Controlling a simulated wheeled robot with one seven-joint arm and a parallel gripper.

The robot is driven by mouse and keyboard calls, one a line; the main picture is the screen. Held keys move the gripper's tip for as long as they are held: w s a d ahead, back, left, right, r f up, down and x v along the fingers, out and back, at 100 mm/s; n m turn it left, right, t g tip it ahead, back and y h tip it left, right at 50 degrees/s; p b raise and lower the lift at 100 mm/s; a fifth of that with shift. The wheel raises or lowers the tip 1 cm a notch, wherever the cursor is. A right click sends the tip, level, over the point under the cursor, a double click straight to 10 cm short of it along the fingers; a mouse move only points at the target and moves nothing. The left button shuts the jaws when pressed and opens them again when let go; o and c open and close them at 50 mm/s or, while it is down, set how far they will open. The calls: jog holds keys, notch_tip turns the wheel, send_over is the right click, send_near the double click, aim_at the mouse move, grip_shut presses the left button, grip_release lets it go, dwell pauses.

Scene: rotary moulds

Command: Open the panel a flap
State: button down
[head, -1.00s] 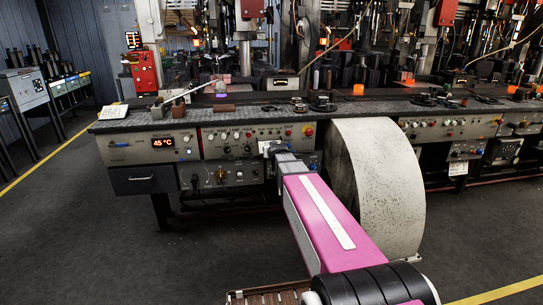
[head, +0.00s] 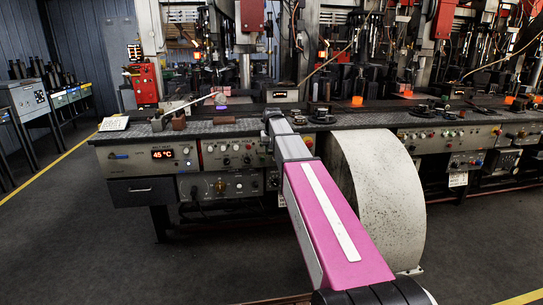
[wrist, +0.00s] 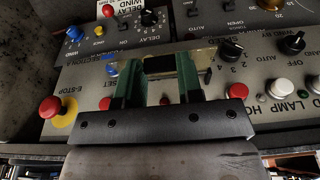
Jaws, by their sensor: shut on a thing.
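My gripper (wrist: 158,92) has its two green fingers shut on a brassy metal piece with a dark middle (wrist: 160,63), which I take to be the flap's handle. It sits at the upper edge of a grey control panel (wrist: 75,85), which lies tilted in the wrist view. In the head view my gripper (head: 271,117) is at the bench's front edge, above the control panels (head: 233,150). My wrist hides the handle there. I cannot tell how far the flap is open.
A red E-stop button (wrist: 50,107) is left of my fingers, with knobs and lamps to the right. A big grey drum-shaped guard (head: 382,185) stands right of my arm. The bench top (head: 235,128) carries tools. The floor in front is clear.

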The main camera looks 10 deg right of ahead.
jog(key=shift+w+r+g, duration=0.45)
jog(key=shift+w+g, duration=0.05)
jog(key=shift+g, duration=0.5)
jog(key=shift+w+r+g, duration=0.45)
jog(key=shift+w+g, duration=0.05)
jog(key=shift+g, duration=0.5)
jog(key=c, duration=0.8)
grip_release()
jog(key=shift+o, duration=0.2)
